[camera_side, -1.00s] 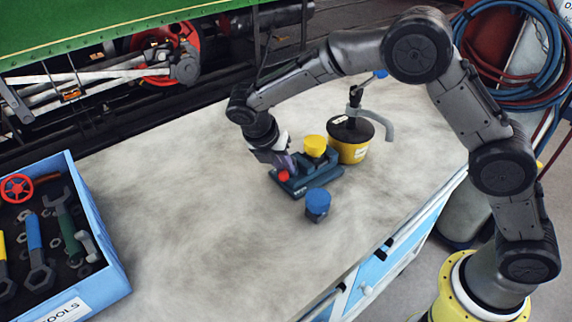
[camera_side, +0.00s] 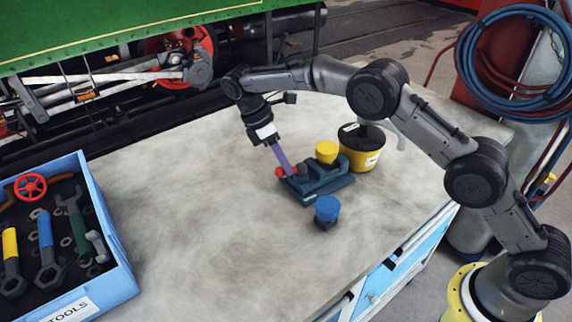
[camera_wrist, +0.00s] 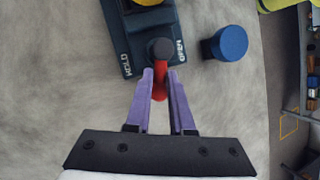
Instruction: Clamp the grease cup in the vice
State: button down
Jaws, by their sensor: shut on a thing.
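The dark teal vice (camera_side: 322,186) sits on the bench, with HOLD on the left and OPEN on the right in the wrist view (camera_wrist: 127,60). A yellow cup (camera_side: 327,152) stands at its jaws; its lower part is hidden. I cannot tell which is the grease cup. My gripper (camera_side: 286,171) is shut on the vice's red lever (camera_wrist: 160,84), purple fingers on either side. The lever points between the two labels, from a dark pivot (camera_wrist: 160,48).
A yellow tub with a dark top (camera_side: 362,158) stands close behind the vice. A blue tool tray (camera_side: 110,235) with wrenches and a red wheel is at the left. The bench (camera_side: 200,220) between tray and vice is clear. The tram's running gear lies beyond the bench's far edge.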

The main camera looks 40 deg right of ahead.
jog(key=m, duration=0.1)
jog(key=w+d+m+y, duration=0.1)
jog(key=m, duration=0.1)
jog(key=m+g+y, duration=0.1)
jog(key=m, duration=0.1)
jog(key=shift+w+d+r, duration=0.1)
jog(key=shift+w+d, duration=0.1)
jog(key=shift+w, duration=0.05)
jog(key=shift+m, duration=0.4)
jog(key=c, duration=0.8)
grip_release()
jog(key=shift+r, duration=0.45)
jog(key=s+d+r, duration=0.1)
jog(key=s+r, duration=0.7)
jog(key=s, duration=0.1)
jog(key=s+d+r, duration=0.1)
jog(key=s+r, duration=0.3)
jog(key=shift+s+d, duration=0.35)
jog(key=shift+s, duration=0.05)
